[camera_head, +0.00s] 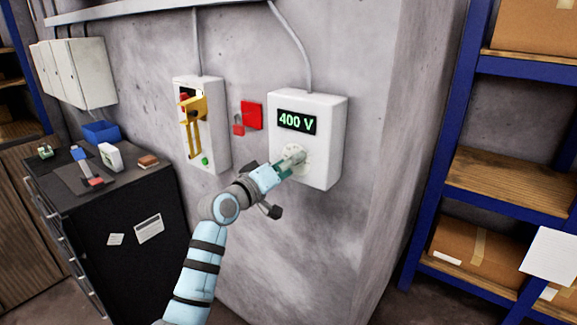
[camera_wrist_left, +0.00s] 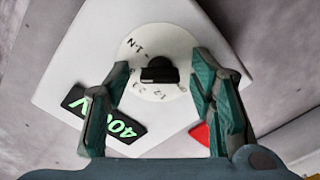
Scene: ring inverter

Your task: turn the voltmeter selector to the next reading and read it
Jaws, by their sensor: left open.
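The voltmeter (camera_head: 327,158) is a white box on the wall; its dark display (camera_head: 296,121) reads 400 V in green. In the left wrist view the display (camera_wrist_left: 118,124) is tilted and partly hidden by a finger. The selector is a black knob (camera_wrist_left: 160,71) on a round white dial (camera_wrist_left: 145,45) with small marks, among them 1-N and 12. Which mark the knob points at I cannot tell. My left gripper (camera_head: 292,159) is at the dial, its fingers (camera_wrist_left: 162,82) open on either side of the knob, with gaps showing. My right gripper is not in view.
Left of the voltmeter are a red plate (camera_head: 252,115) with a red padlock (camera_head: 238,126) and a white switch box (camera_head: 213,135) with a yellow handle (camera_head: 192,125). A black cabinet (camera_head: 110,215) with small items stands at left; blue shelving (camera_head: 447,150) stands at right.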

